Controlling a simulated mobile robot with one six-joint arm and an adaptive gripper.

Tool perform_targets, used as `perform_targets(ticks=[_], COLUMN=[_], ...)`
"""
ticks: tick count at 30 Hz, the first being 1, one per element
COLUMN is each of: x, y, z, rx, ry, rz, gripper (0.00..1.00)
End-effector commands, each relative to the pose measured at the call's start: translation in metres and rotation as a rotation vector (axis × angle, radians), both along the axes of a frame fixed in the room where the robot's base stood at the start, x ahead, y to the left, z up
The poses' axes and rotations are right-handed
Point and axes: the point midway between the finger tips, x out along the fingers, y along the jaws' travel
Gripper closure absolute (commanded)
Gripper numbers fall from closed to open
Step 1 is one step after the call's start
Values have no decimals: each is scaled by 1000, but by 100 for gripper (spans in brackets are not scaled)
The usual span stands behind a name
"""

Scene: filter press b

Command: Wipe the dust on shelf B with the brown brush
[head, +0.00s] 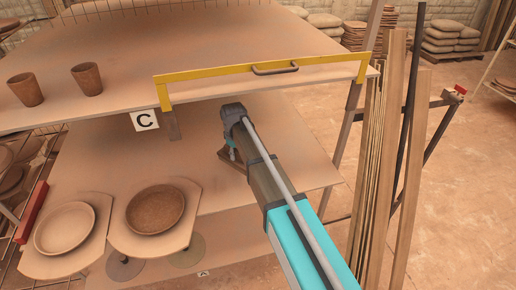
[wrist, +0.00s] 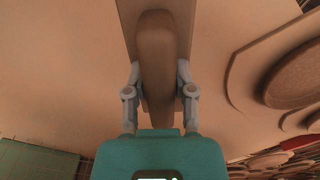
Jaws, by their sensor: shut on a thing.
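My gripper (head: 230,152) is over the middle shelf board (head: 290,150), below the board marked C. No B label is visible; this board lies between the C board and a lower one with a small label that looks like A. In the wrist view my gripper (wrist: 158,78) is shut on the brown brush (wrist: 156,55), with a finger on each side of it. A wider brown part of the brush shows behind the grip. In the head view the brush (head: 236,162) is mostly hidden by my gripper. Dust cannot be told apart from the board's brown surface.
The C board (head: 200,60) overhangs the back, with a yellow frame (head: 220,75) and handle at its edge. Two cups (head: 87,78) stand on it. Two plates (head: 155,208) on boards sit at the left. Upright planks (head: 405,150) stand at the right.

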Motion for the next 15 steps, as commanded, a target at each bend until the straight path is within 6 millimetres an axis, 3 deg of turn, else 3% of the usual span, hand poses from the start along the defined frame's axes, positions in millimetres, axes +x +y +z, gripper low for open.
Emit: perform_targets(ticks=[6,15], x=[-27,-40], y=[45,66], z=[-3,-4], rx=[0,0], ry=[0,0], rz=[106,160], gripper=[100,100])
